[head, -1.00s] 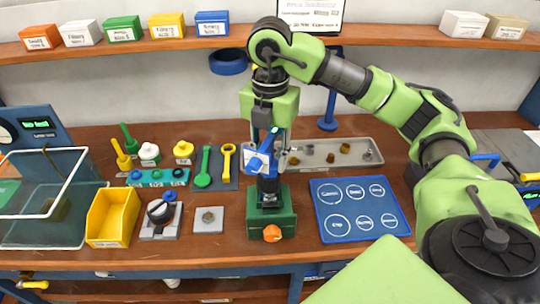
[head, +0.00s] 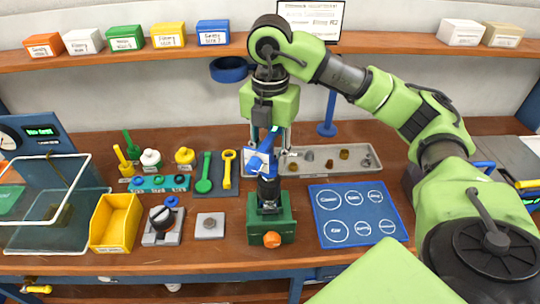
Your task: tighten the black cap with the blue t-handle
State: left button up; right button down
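The blue t-handle (head: 262,155) is upright at the middle of the bench, above the green fixture (head: 271,218) with the orange knob. My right gripper (head: 268,142) reaches down from above and is around the t-handle's upper part, seemingly closed on it. Below the t-handle a dark, round part (head: 269,190) sits in the fixture; I take it to be the black cap on the regulator. Whether the t-handle's lower end is seated in it cannot be made out. My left gripper is not in view.
A blue mat with white circles (head: 326,240) lies right of the fixture. Behind it is a grey tray (head: 372,165) with small fittings.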

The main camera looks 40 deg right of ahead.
aim_at(270, 136)
jog(key=shift+r, duration=0.35)
jog(key=shift+r+p, duration=2.05)
jog(key=shift+r, duration=0.4)
jog(key=shift+f, duration=0.1)
